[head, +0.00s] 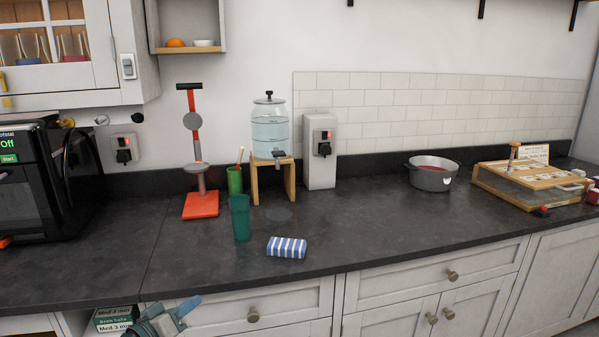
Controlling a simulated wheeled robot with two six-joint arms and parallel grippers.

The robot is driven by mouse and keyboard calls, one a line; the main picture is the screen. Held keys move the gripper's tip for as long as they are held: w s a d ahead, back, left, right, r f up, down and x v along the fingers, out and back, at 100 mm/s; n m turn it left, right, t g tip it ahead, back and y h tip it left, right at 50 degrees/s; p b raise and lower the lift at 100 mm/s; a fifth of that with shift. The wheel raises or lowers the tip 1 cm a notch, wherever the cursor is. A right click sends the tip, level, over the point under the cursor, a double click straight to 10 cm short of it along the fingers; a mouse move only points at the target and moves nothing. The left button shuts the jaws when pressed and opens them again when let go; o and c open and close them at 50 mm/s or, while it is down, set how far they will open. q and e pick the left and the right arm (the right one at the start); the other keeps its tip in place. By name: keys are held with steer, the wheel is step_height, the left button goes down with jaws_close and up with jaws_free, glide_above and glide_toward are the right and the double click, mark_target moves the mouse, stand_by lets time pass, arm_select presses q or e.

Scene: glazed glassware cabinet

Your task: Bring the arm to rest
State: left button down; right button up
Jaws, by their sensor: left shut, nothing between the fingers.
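My left gripper (184,307) shows at the bottom left of the head view, low in front of the counter's front edge and the drawer fronts. Its blue-grey fingers are shut and hold nothing. It appears apart from the counter (350,235). Most of the left arm is below the picture. My right gripper is not in view.
A teal cup (240,218) and a blue-striped block (286,247) stand near the counter's front edge. Behind are a water dispenser (270,130), a red-based stand (201,205) and a grey pot (432,178). A glazed cabinet (60,45) hangs upper left. The front middle counter is clear.

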arm_select(q)
steer(key=s+d+f+m+g+y, duration=0.2)
steer(key=s+d+f+g, duration=0.15)
steer(key=s+f, duration=0.65)
steer(key=s+a+f+g+y, duration=0.2)
steer(key=s+f+g, duration=0.1)
steer(key=s, duration=0.6)
steer(key=s+a+f+g+y, duration=0.2)
steer(key=s+f, duration=0.1)
steer(key=s, duration=0.5)
steer(key=s+a+f+g+y, duration=0.2)
steer(key=s+f+g+y, duration=0.1)
steer(key=s, duration=0.6)
steer(key=s+f+x, duration=0.1)
steer(key=s+x, duration=0.1)
steer(key=x, duration=0.9)
steer(key=s+d+x, duration=0.1)
steer(key=s+x, duration=0.2)
steer(key=x, duration=0.9)
steer(key=s+a+f+g, duration=0.1)
steer(key=s+f, duration=0.5)
steer(key=f, duration=0.5)
steer(key=s+a+f+g, duration=0.1)
steer(key=s+f, duration=0.6)
steer(key=f, duration=0.4)
steer(key=shift+s+f, duration=0.25)
steer(key=shift+s, duration=0.05)
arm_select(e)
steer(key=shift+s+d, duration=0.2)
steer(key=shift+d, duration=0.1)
